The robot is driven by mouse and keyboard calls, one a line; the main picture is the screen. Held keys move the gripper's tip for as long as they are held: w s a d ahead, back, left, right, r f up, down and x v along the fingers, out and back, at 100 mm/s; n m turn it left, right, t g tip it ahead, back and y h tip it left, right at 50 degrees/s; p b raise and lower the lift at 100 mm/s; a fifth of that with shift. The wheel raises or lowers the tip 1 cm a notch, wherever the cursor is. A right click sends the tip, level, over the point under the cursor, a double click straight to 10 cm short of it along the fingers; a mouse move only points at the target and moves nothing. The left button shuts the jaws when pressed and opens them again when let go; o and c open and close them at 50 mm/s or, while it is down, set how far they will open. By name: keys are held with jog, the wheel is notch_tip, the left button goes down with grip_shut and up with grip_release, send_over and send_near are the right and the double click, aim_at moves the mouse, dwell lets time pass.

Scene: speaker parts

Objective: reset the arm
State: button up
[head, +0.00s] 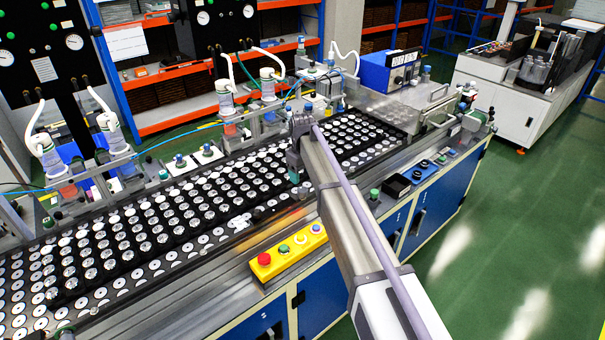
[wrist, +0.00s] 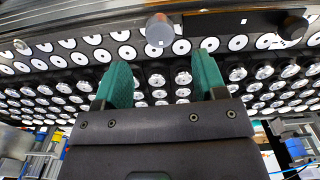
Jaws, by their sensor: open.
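My arm (head: 345,215) reaches in from the lower right of the head view over the conveyor line. My gripper (wrist: 162,78) shows in the wrist view with two green fingers spread apart and nothing between them. In the head view the gripper is mostly hidden behind my arm's end, above the near edge of the rows of speaker parts. Round speaker parts (head: 165,238) with silver or white centres stand in black trays along the line. They also fill the wrist view (wrist: 183,77) beyond the fingers. I cannot tell the exact gap between fingertips and parts.
A yellow button box (head: 289,251) sits on the line's front edge, close to my arm. Stations with clear cylinders (head: 223,98) and hoses stand behind the trays. A blue box (head: 390,70) stands at the far end. Green floor (head: 500,230) is open at right.

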notch_tip(320, 180, up, 3)
jog(key=shift+p, duration=0.65)
jog(key=s+d+f+m+b, duration=0.3)
jog(key=s+d, duration=0.4)
jog(key=s, duration=0.4)
jog(key=s+d+f+m+b, duration=0.3)
jog(key=s+d, duration=0.5)
jog(key=s, duration=0.4)
jog(key=s+d+f+m+b, duration=0.3)
jog(key=s+d+f+b, duration=0.2)
jog(key=s, duration=0.6)
jog(key=d, duration=0.2)
jog(key=shift+s+d+f, duration=0.15)
jog(key=shift+d+f, duration=0.05)
jog(key=shift+d, duration=0.2)
